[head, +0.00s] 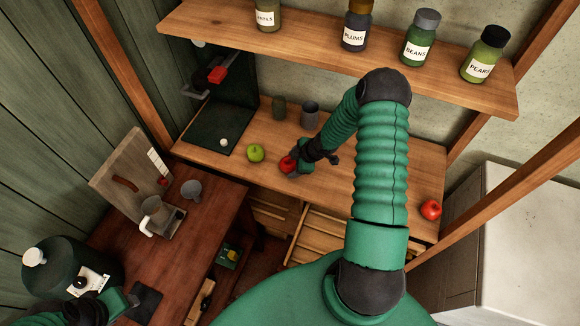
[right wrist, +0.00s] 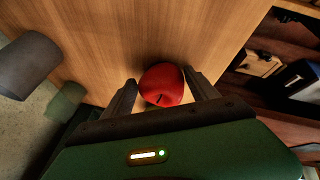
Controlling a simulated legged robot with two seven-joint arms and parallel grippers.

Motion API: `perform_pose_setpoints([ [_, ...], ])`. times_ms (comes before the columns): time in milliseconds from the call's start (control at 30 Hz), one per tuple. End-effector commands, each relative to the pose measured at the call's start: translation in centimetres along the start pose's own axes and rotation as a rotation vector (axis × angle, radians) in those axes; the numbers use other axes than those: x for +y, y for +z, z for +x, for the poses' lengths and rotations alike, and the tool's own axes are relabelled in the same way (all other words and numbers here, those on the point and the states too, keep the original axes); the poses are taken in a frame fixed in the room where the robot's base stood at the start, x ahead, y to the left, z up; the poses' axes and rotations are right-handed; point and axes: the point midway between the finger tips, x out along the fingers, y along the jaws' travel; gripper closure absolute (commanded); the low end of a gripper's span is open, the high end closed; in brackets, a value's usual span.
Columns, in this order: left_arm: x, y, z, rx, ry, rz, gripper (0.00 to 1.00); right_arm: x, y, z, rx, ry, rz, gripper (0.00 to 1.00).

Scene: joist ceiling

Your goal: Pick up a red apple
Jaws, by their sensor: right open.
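A red apple (head: 287,164) lies on the wooden counter (head: 350,178) in the head view, right beside my right gripper (head: 312,163). In the right wrist view the same red apple (right wrist: 161,85) sits between the two dark fingers of my right gripper (right wrist: 160,88). The fingers are spread apart on either side of it; whether either one touches it I cannot tell. A second red apple (head: 431,209) lies at the right end of the counter. My left arm shows at the lower left of the head view, and its fingertips are not clear.
A green apple (head: 256,153) lies left of the nearer red apple. A grey cup (head: 310,114) and a green cup (head: 279,107) stand behind. A shelf (head: 330,45) with several jars hangs above. Open drawers (head: 318,238) are below the counter's front edge.

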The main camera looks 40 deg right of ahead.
Motion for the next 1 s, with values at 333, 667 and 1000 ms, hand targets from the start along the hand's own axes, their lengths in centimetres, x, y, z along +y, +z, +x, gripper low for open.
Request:
perform_pose_setpoints([
  [333, -0.01, 0.00, 0.08, 0.000, 0.000, 0.000, 0.55, 0.02, -0.22, 0.55, -0.001, 0.001, -0.001, 0.43],
  [667, -0.01, 0.00, 0.07, 0.000, 0.000, 0.000, 0.55, 0.00, 0.02, 0.51, 0.000, 0.001, 0.001, 0.86],
  [1000, -0.01, -0.08, -0.27, 0.000, 0.000, 0.000, 0.55, 0.20, -0.15, 0.00, -0.002, 0.001, 0.000, 0.89],
])
